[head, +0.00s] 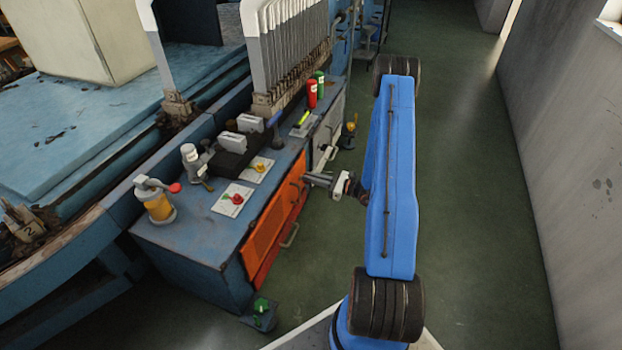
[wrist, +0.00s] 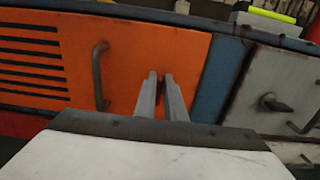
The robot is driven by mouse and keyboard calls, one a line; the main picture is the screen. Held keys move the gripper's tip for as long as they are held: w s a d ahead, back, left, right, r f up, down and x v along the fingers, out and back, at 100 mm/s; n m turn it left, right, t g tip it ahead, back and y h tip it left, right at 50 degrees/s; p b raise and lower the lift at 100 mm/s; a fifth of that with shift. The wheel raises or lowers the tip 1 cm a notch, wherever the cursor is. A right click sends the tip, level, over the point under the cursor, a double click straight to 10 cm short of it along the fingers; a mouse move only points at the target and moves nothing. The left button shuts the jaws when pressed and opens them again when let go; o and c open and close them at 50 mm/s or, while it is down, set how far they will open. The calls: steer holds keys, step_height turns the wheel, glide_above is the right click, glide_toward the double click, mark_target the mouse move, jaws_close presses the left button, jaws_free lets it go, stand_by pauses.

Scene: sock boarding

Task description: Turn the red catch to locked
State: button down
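The red catch (head: 236,198) sits on a white plate (head: 226,205) on top of the blue cabinet, with a small green mark beside it. Its exact setting is too small to read. My gripper (head: 308,179) is to the right of the cabinet, in front of its orange door and apart from the catch. In the wrist view the two grey fingers (wrist: 160,76) point at the orange door, close together with a thin dark gap and nothing visible between them. The catch is not in the wrist view.
A yellow-orange knob (head: 260,167) sits on a second white plate. An orange bottle (head: 157,202) and a grey clamp-like device (head: 194,160) stand nearby. Red (head: 311,95) and green (head: 320,84) cylinders stand farther back. The orange door (wrist: 90,65) has a protruding handle (wrist: 99,77). Green floor is open to the right.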

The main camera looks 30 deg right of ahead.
steer(key=shift+m, duration=0.3)
steer(key=m, duration=0.4)
steer(key=shift+w+d+f+m, duration=0.15)
steer(key=shift+w+d+m, duration=0.05)
steer(key=shift+d+m, duration=0.1)
steer(key=m, duration=0.5)
steer(key=shift+w+d+f, duration=0.2)
steer(key=shift+d+f, duration=0.05)
steer(key=shift+f, duration=0.1)
steer(key=shift+f+m, duration=0.15)
steer(key=shift+m, duration=1.1)
steer(key=shift+f+m, duration=0.2)
steer(key=shift+m, duration=1.1)
steer(key=shift+f+m, duration=0.15)
steer(key=shift+m, duration=1.1)
